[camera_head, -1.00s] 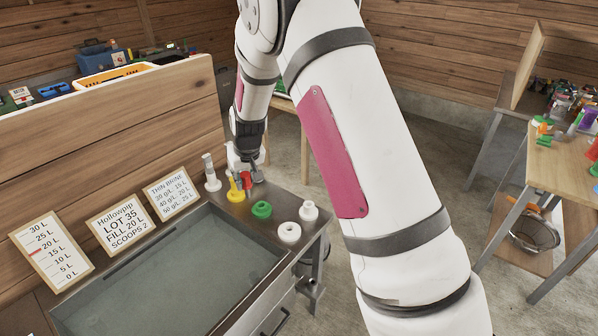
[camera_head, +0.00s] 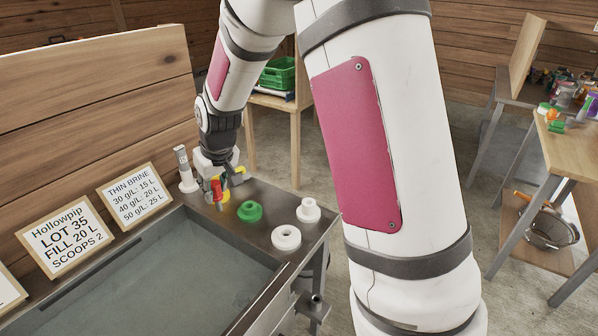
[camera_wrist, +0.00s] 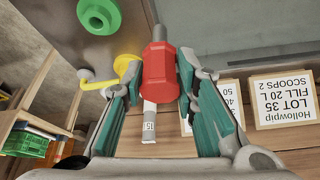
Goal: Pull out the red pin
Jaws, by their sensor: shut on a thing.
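The red pin (camera_wrist: 160,80) is between my gripper's teal-padded fingers in the wrist view, with a grey shank (camera_wrist: 158,33) showing past its red head. In the head view the red pin (camera_head: 217,190) shows at the near side of my gripper (camera_head: 222,178), above the metal deck (camera_head: 285,210) at the end of the basin. My gripper (camera_wrist: 160,85) is shut on the red pin. I cannot tell whether the shank's tip is clear of the deck.
A yellow fitting (camera_wrist: 122,67) is close beside the fingers. A white labelled post (camera_head: 185,170) stands left of my gripper. A green ring (camera_head: 249,211), a white ring (camera_head: 286,238) and a white knob (camera_head: 308,210) stand on the deck. Signs (camera_head: 62,236) lean at the basin's back.

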